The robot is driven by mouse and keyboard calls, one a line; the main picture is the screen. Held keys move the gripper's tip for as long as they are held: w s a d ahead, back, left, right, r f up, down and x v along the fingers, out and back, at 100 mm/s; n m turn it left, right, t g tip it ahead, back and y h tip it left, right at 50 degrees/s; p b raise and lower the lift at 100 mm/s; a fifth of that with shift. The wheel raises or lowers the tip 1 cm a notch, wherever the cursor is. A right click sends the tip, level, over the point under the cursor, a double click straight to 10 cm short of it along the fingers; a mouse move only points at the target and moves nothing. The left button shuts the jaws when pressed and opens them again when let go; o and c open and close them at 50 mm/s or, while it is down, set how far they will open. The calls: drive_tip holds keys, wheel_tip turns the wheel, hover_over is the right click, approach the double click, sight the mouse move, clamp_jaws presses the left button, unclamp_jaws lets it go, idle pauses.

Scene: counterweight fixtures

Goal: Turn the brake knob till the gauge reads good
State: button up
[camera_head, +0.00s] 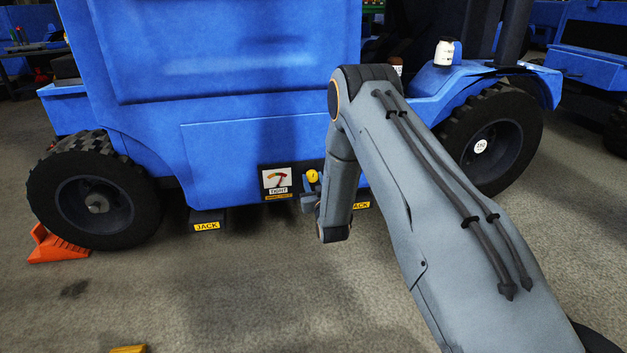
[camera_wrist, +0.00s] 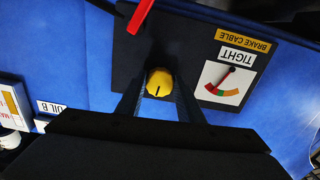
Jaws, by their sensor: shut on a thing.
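The yellow brake knob (camera_wrist: 160,82) sits on a dark panel in the wrist view, with a dark mark on its face. My gripper (camera_wrist: 159,92) is shut on the knob, one finger on each side. The gauge (camera_wrist: 228,84) is beside it, upside down in this view, under a "BRAKE CABLE" label (camera_wrist: 243,40). Its label reads "TIGHT" (camera_wrist: 237,56) and its needle points to the red end. In the head view the gauge (camera_head: 276,179) and the knob (camera_head: 312,176) show low on the blue vehicle, left of my arm.
A red lever (camera_wrist: 140,14) is near the knob on the panel. A label reading "OIL B" (camera_wrist: 51,107) is to the left. The blue vehicle (camera_head: 240,150) stands on jacks (camera_head: 207,225), with an orange wheel chock (camera_head: 58,246) at its left wheel. The floor in front is mostly clear.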

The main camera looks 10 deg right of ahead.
drive_tip(key=n+p, duration=0.3)
drive_tip(key=shift+n+p, duration=0.95)
drive_tip(key=shift+n, duration=0.55)
drive_tip(key=o, duration=1.1)
drive_tip(key=shift+c, duration=0.2)
drive_tip(key=shift+s, duration=0.1)
drive_tip(key=s+p, duration=0.3)
drive_tip(key=s, duration=0.4)
drive_tip(key=shift+s, duration=0.35)
